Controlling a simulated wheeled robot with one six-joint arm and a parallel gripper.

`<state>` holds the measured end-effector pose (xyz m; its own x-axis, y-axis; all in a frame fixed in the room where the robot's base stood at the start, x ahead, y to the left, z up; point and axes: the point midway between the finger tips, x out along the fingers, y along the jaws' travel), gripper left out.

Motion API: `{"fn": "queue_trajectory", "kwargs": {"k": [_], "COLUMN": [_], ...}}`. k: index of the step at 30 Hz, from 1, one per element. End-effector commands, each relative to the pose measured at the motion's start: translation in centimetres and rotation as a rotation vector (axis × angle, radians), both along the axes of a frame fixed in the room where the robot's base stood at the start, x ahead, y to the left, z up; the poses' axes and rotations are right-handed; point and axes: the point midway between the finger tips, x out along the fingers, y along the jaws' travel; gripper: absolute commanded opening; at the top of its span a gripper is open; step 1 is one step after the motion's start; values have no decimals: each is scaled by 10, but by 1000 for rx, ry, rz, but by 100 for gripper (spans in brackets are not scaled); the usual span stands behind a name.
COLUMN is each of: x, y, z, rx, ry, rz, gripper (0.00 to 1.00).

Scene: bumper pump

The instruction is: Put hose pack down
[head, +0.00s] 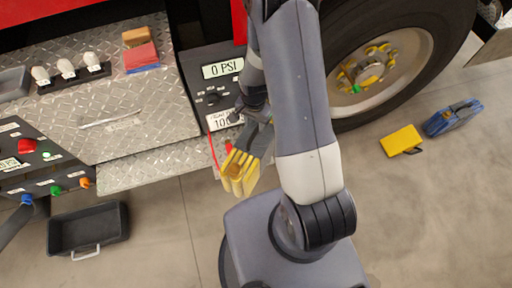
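The yellow hose pack (240,172), folded in several layers with darker lines between, hangs at the end of my gripper (248,150), left of my arm's pale lower link. The grey fingers appear closed on its upper end, though the far finger is partly hidden. The pack shows in front of the truck's step edge and the floor; I cannot tell its exact height.
A yellow case (401,140) and a blue folded item (452,117) lie on the floor at right, near the big wheel (385,65). An empty black tray (113,222) lies at lower left. The pump panel (212,88) reads 0 PSI. Bare floor shows at lower right.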

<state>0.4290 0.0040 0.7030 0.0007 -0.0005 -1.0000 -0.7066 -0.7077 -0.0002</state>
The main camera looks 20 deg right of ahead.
Motion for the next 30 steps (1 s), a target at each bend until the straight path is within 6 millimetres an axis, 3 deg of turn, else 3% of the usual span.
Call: {"fn": "queue_trajectory", "kwargs": {"k": [10,21,30], "x": [-4,-4,-4], "y": [-5,-5,-5], "z": [-41,-48,-48], "rx": [0,0,0], "ry": [3,0,0], "rz": [-1,-1,-1], "gripper": [37,37,14]}}
